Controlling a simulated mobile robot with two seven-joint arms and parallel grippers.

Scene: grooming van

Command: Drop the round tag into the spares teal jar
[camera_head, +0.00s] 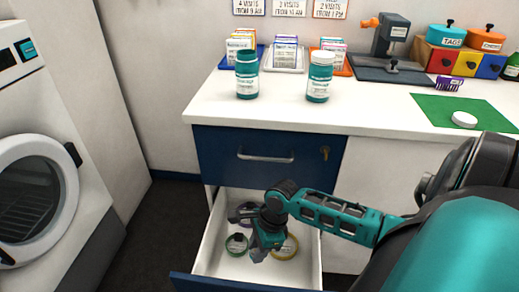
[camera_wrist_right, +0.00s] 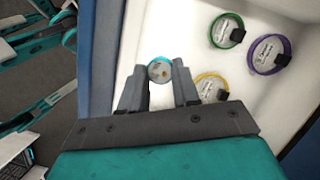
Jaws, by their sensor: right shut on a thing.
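My right gripper (camera_head: 258,254) reaches down into the open drawer; it also shows in the right wrist view (camera_wrist_right: 159,92). Its fingers are shut on a small round tag (camera_wrist_right: 160,71) with a teal rim. I cannot make the tag out in the head view. Two teal jars stand upright on the counter: the left jar (camera_head: 247,76) looks open at the top, and the right jar (camera_head: 320,78) has a white lid on. Their labels are too small to read, so I cannot tell which is for spares. My left gripper is not in view.
The drawer (camera_head: 213,245) holds a green collar (camera_head: 237,244), a purple collar (camera_wrist_right: 269,54) and a yellow collar (camera_head: 288,248). A loose white lid (camera_head: 464,119) lies on a green mat (camera_head: 430,106). Card trays stand behind the jars. The counter front is clear.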

